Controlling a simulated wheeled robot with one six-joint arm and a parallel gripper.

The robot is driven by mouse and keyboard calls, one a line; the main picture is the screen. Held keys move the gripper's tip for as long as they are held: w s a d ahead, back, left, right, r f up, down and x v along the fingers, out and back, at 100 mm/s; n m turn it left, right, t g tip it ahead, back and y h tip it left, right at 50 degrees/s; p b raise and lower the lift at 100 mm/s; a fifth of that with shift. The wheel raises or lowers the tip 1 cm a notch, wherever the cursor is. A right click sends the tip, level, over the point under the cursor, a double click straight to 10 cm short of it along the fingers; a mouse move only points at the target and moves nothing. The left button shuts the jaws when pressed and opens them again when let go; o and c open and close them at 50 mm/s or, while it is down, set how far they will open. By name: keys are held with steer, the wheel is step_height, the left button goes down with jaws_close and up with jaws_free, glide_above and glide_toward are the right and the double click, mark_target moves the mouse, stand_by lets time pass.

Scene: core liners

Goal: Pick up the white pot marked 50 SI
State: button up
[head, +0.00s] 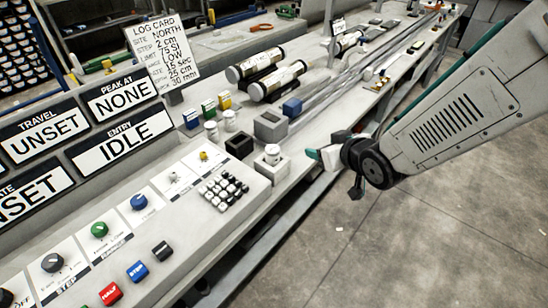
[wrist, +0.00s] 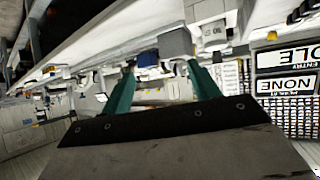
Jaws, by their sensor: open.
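A small white pot (head: 272,154) stands upright on a white block at the bench's front edge. In the wrist view, which is upside down, the pot (wrist: 213,32) carries small dark marking that looks like 50. Two more white pots, one on the left (head: 211,130) and one on the right (head: 230,120), stand farther back; their marks are too small to read. My gripper (head: 330,166) is open and empty, just right of the pot on the block and apart from it. In the wrist view my gripper (wrist: 163,84) shows two teal fingers spread, with the pot outside them.
A grey box (head: 270,126) and a dark open box (head: 239,145) stand close behind and left of the block. A control panel with knobs and a keypad (head: 224,190) lies to the left. Core tubes (head: 276,81) lie behind. The floor in front is clear.

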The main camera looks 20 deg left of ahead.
mark_target(277, 155)
steer(key=s+a+f+y, duration=0.1)
steer(key=a, duration=0.1)
steer(key=s+a+f+n+y, duration=0.1)
steer(key=a, duration=0.2)
steer(key=s+a+f+n+y, duration=0.1)
steer(key=a+f, duration=0.1)
steer(key=a, duration=0.1)
steer(key=shift+s+a+g, duration=0.1)
steer(key=shift+s+g, duration=0.1)
steer(key=shift+g, duration=0.2)
steer(key=shift+y, duration=0.3)
steer(key=x, duration=0.7)
steer(key=shift+w+a+r, duration=0.15)
steer(key=shift+w+a, duration=0.1)
steer(key=shift+w, duration=0.05)
steer(key=c, duration=1.2)
steer(key=shift+r, duration=0.1)
